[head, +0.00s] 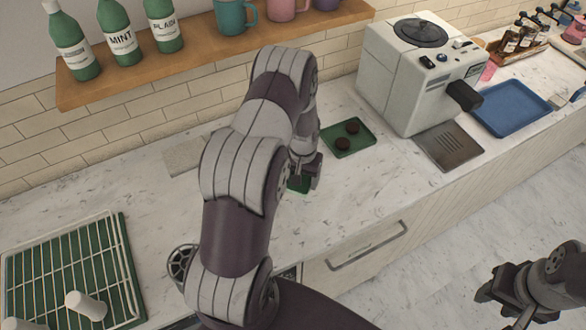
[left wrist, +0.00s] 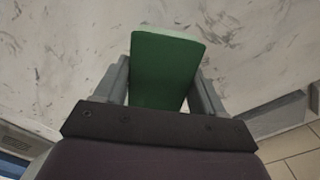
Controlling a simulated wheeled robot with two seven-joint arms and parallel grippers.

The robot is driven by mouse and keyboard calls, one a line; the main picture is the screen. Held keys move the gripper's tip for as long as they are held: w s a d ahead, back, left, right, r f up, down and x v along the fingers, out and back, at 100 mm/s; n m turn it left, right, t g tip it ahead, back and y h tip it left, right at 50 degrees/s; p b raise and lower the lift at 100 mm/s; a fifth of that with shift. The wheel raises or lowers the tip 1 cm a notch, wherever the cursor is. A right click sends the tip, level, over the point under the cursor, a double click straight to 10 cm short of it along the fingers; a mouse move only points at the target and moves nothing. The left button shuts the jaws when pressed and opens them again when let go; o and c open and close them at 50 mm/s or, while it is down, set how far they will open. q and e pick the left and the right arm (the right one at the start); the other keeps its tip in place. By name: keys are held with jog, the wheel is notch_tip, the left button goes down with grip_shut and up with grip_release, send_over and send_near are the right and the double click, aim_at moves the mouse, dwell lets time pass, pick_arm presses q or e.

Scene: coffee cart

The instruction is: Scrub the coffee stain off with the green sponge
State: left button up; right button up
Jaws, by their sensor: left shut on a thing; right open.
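My left gripper (head: 306,172) is shut on the green sponge (left wrist: 166,68), which sits between its two fingers in the left wrist view. In the head view the sponge (head: 298,185) shows partly below the fingers, at or just above the marble counter (head: 345,195). I cannot tell whether it touches the surface. No coffee stain can be made out in either view; my left arm hides part of the counter. My right gripper (head: 500,292) is open and empty at the lower right, over the floor.
A green tray (head: 366,147) with two dark round pieces lies just right of my left gripper. A white coffee machine (head: 405,85) stands beyond it, near a blue tray (head: 515,112). A wire rack (head: 75,265) is at the left. A shelf (head: 190,58) with bottles and mugs hangs behind.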

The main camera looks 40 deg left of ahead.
pick_arm(q)
jog(key=shift+w+a+r+p, duration=0.1)
jog(key=shift+r+p, duration=0.3)
jog(key=shift+r, duration=0.25)
jog(key=shift+w+a+r+p, duration=0.1)
jog(key=shift+r+p, duration=0.25)
jog(key=shift+r, duration=0.45)
jog(key=shift+s+d+r, duration=0.15)
